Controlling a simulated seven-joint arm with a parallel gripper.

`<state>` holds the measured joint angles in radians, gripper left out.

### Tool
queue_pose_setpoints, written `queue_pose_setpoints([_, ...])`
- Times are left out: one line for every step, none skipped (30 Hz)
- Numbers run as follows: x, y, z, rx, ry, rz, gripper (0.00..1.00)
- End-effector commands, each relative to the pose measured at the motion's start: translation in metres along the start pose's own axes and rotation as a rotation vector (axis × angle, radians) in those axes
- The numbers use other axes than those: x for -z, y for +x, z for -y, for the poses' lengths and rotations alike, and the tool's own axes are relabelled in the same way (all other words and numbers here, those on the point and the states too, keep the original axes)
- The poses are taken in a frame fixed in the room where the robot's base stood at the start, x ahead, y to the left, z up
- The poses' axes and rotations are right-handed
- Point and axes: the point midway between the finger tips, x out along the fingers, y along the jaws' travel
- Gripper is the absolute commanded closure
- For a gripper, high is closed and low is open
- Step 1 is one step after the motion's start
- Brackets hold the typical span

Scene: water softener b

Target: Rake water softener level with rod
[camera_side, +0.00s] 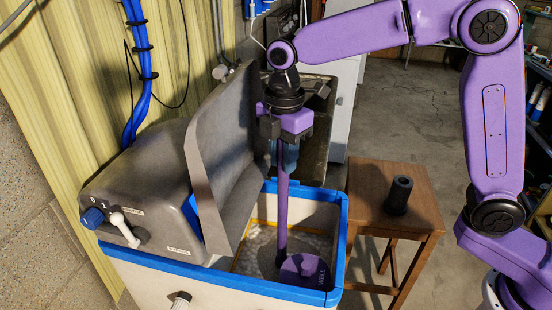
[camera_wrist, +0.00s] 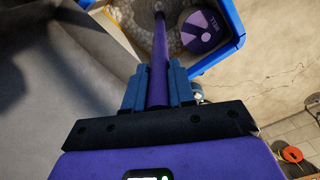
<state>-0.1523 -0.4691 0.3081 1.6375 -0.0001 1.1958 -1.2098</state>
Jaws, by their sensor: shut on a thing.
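My gripper (camera_side: 288,155) is shut on the purple rod (camera_side: 282,208), which hangs nearly upright below it. In the wrist view the blue fingers (camera_wrist: 150,88) clasp the rod (camera_wrist: 159,60) on both sides. The rod's dark lower end reaches into the open softener tank (camera_side: 341,230) with its blue rim. Pale granular softener (camera_side: 255,246) lies inside; whether the rod tip touches it or is just above, I cannot tell. A round purple well cap (camera_side: 304,270) sits beside the rod tip; it also shows in the wrist view (camera_wrist: 200,32).
The raised grey lid (camera_side: 225,150) stands close left of my gripper. The control head (camera_side: 150,205) with a blue knob and white lever is at left. A wooden stool (camera_side: 425,200) with a dark cylinder (camera_side: 397,195) stands right of the tank.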

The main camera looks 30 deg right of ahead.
Motion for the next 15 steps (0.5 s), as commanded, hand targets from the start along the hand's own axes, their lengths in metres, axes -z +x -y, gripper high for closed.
queue_pose_setpoints([-0.005,0.0,0.0,-0.001,0.003,0.0,1.0])
queue_pose_setpoints([-0.008,0.0,0.001,-0.001,0.003,0.0,1.0])
queue_pose_setpoints([-0.011,0.0,0.001,-0.001,0.002,0.0,1.0])
queue_pose_setpoints([-0.014,-0.001,0.001,-0.001,0.002,0.0,1.0])
queue_pose_setpoints([-0.016,-0.001,0.002,-0.002,0.002,-0.001,1.0])
queue_pose_setpoints([-0.02,-0.001,0.002,-0.002,0.003,-0.001,1.0])
queue_pose_setpoints([-0.022,-0.001,0.002,-0.001,0.003,0.0,1.0])
queue_pose_setpoints([-0.025,0.0,0.003,-0.001,0.003,0.0,1.0])
queue_pose_setpoints([-0.028,0.0,0.003,-0.001,0.002,0.0,1.0])
queue_pose_setpoints([-0.03,0.0,0.004,0.0,0.002,0.0,1.0])
queue_pose_setpoints([-0.033,0.0,0.004,0.0,0.002,0.0,1.0])
queue_pose_setpoints([-0.037,0.0,0.004,0.0,0.003,0.0,1.0])
queue_pose_setpoints([-0.039,0.0,0.004,-0.001,0.003,0.0,1.0])
queue_pose_setpoints([-0.042,-0.001,0.005,-0.001,0.003,0.0,1.0])
queue_pose_setpoints([-0.045,-0.001,0.005,-0.001,0.002,0.0,1.0])
